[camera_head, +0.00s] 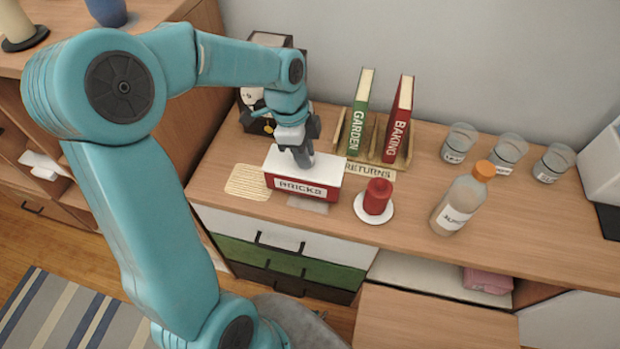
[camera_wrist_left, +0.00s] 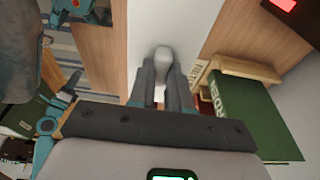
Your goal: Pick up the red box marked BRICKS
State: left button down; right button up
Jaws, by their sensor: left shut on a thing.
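The red box marked BRICKS (camera_head: 300,187) has a white lid (camera_head: 325,170) and is near the counter's front edge in the head view. My left gripper (camera_head: 303,162) comes down from above onto the middle of the lid. In the left wrist view, my left gripper (camera_wrist_left: 164,88) is shut on a pale rounded knob (camera_wrist_left: 163,62) that stands on the white lid (camera_wrist_left: 180,22). The fingers cover the knob's sides. I cannot tell whether the box's underside touches the counter. My right gripper is not in view.
A woven mat (camera_head: 248,182) lies left of the box. A red candle (camera_head: 377,196) on a white dish is close on its right. Behind are a green GARDEN book (camera_head: 359,115) and a red BAKING book (camera_head: 398,120) in a wooden rack. A bottle (camera_head: 459,205) and jars stand farther right.

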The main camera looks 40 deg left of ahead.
pick_arm(q)
jog(key=shift+r+p, duration=0.8)
jog(key=shift+r, duration=0.4)
